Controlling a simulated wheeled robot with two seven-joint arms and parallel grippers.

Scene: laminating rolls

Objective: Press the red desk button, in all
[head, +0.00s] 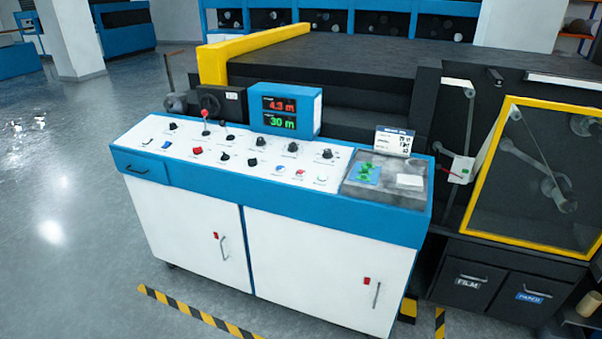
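The control desk (275,205) is white with a blue trim and stands in the middle of the head view. A square red control (197,150) sits on the left half of its sloped top. A small round control with some red on it (300,172) sits further right in the front row, beside a blue and white one (280,170) and a whitish one (321,178). A red ball-topped lever (207,114) stands at the back left. Which of these is the task's button I cannot tell for sure. Neither gripper is in view.
Several black knobs share the panel. A display (286,109) reads 4.3 m and 30 m. A dark tray (386,180) at the right holds green pieces and a white block. A yellow-framed machine (540,175) stands right. Striped tape (195,313) marks the floor; open floor lies left.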

